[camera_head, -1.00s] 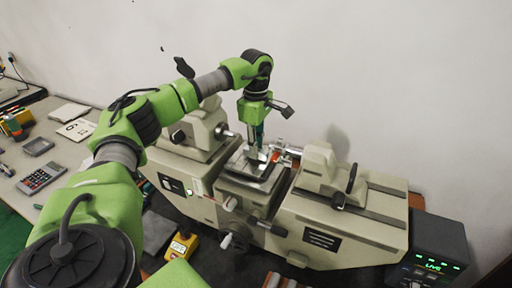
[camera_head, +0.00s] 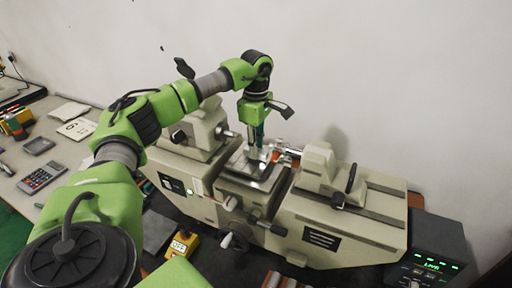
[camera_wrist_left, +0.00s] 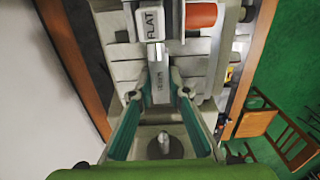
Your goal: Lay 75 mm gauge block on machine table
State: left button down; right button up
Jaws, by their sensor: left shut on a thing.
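The machine table (camera_head: 243,166) is a small bright metal plate in the middle of the beige measuring machine. My left gripper (camera_head: 257,148) points straight down over it. In the left wrist view its green-padded fingers (camera_wrist_left: 161,85) are shut on the grey 75 mm gauge block (camera_wrist_left: 159,93), which carries small dark lettering. The block is at or just above the table; whether it touches is too small to tell. A pale piece marked FLAT (camera_wrist_left: 152,25) lies beyond the fingertips. My right gripper is not in view.
The machine's headstock (camera_head: 203,135) stands left of the table and its tailstock (camera_head: 318,168) right, close to the gripper. A display box (camera_head: 440,258) is at far right. A yellow OFF block (camera_head: 182,245) sits in front. A calculator (camera_head: 42,177) lies on the left bench.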

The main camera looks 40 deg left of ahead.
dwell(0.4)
pick_arm(q)
jog(key=shift+f, duration=0.3)
jog(key=c, duration=1.8)
grip_release()
jog(key=shift+c, duration=0.2)
jog(key=shift+r+p, duration=0.35)
jog(key=shift+r, duration=3.9)
